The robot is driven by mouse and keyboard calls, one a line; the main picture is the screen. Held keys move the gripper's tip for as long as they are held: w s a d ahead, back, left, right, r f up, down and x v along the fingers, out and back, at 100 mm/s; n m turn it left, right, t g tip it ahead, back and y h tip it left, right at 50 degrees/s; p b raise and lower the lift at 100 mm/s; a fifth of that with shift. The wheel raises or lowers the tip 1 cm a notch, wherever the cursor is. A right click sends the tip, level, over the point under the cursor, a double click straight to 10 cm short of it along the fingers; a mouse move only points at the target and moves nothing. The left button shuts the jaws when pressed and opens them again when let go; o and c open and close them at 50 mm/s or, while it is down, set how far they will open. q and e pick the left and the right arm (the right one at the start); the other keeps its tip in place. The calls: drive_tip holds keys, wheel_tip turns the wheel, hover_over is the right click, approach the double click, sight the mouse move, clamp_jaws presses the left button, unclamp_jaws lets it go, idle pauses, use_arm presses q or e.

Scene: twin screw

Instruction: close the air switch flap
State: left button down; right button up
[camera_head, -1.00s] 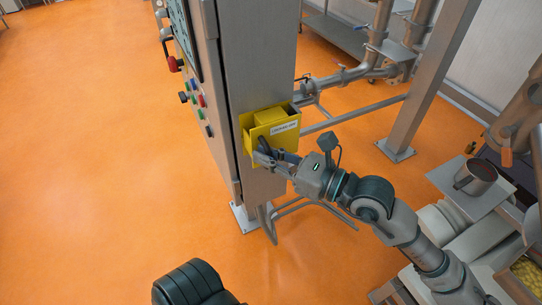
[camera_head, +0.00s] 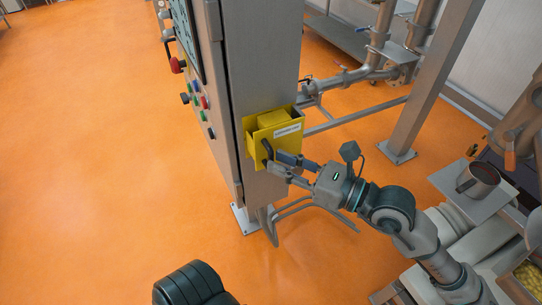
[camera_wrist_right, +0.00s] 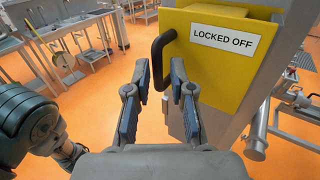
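The air switch flap (camera_head: 284,142) is a yellow plate with a black handle (camera_head: 267,149), on a yellow box on the cabinet's side. In the head view a gap shows at the top between plate and inner yellow block (camera_head: 271,117). In the right wrist view the flap (camera_wrist_right: 222,75) reads "LOCKED OFF", and its handle (camera_wrist_right: 158,58) stands beyond the fingertips. My right gripper (camera_head: 272,160) is open, its fingers apart and empty, just in front of the handle; it also shows in the right wrist view (camera_wrist_right: 159,75). My left gripper is out of view.
The grey cabinet (camera_head: 262,60) carries buttons and a red-handled switch (camera_head: 175,65) on its left face. Pipes (camera_head: 345,77) and a steel post (camera_head: 425,85) stand at the right. A metal mug (camera_head: 478,182) sits on a shelf at far right. The orange floor at left is clear.

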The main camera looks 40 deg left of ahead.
drive_tip(key=v, duration=0.9)
drive_tip(key=shift+d, duration=0.25)
drive_tip(key=shift+a, duration=0.35)
